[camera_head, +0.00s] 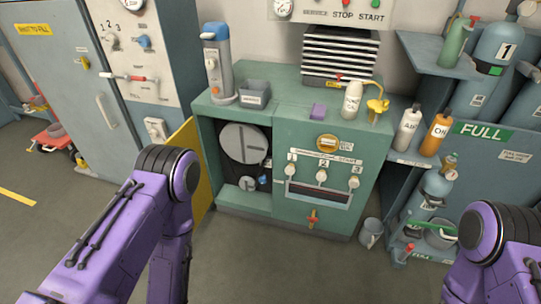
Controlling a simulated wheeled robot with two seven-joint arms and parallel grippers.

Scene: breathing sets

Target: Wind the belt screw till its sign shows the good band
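A green cabinet (319,118) stands ahead with its left bay open and a yellow door (189,150) swung out to the left. Inside the bay is a large grey wheel (243,144) with a smaller round part (247,183) below it. A small blue-and-dark part (264,180) sits at the bay's lower right; I cannot tell whether it is the belt screw. No band sign can be read from here. My two purple arms come in at the lower left and lower right. Both grippers are out of view.
Gas cylinders fill the right. The floor before the cabinet is clear.

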